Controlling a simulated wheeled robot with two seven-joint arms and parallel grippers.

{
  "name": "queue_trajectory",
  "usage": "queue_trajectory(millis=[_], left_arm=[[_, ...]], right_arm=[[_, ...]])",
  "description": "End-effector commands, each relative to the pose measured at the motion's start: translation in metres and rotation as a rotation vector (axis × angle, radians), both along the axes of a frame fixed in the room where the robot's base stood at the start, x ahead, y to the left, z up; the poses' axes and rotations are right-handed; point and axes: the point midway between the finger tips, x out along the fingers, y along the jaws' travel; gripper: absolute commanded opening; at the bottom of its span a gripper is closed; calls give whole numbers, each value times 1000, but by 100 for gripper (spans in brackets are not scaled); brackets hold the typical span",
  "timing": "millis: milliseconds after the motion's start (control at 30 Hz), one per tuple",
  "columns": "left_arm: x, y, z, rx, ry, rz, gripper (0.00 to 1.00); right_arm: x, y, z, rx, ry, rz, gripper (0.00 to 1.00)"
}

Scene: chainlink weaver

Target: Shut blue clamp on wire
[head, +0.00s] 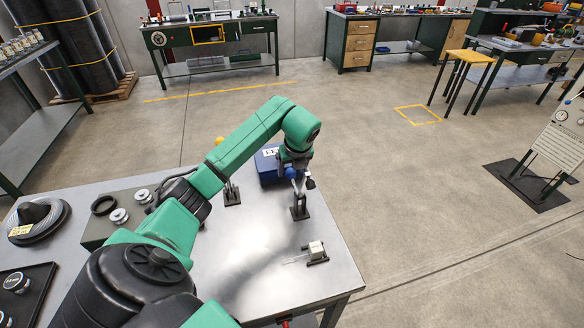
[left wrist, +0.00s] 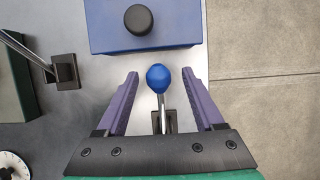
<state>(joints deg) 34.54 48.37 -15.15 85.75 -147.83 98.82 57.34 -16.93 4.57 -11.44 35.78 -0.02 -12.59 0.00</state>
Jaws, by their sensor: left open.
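The blue clamp has a blue ball knob (left wrist: 158,78) on a metal lever, which rises from a dark base (left wrist: 160,122). In the head view its black base (head: 300,211) stands on the metal table, and the blue knob (head: 291,173) shows just below my left gripper (head: 297,166). In the left wrist view my left gripper (left wrist: 160,73) is open, its two purple fingers on either side of the knob with a gap on each side. I cannot make out the wire in the clamp; the clamp's jaws are hidden. My right gripper is not in view.
A blue box (left wrist: 180,24) with a black knob lies just beyond the clamp. A yellow-knobbed clamp (head: 232,196) stands to the left. A small white block (head: 316,249) sits in a black holder near the table's right edge. The table (head: 240,275) is bare in front.

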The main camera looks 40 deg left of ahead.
Motion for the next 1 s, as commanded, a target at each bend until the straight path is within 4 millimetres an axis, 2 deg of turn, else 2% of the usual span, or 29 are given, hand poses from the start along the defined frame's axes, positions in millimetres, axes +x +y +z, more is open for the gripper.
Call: queue_trajectory(millis=[100,300,333,467,500,1000], left_arm=[[1,2,-8,-1,0,0,70],[2,3,-9,-1,-1,0,70],[2,3,-9,-1,-1,0,66],[2,2,-9,-1,-1,0,16],[2,3,-9,-1,-1,0,1],[2,3,-8,0,-1,0,0]], right_arm=[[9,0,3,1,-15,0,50],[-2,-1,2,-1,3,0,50],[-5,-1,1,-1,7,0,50],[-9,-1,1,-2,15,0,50],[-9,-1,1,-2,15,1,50],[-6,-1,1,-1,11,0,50]])
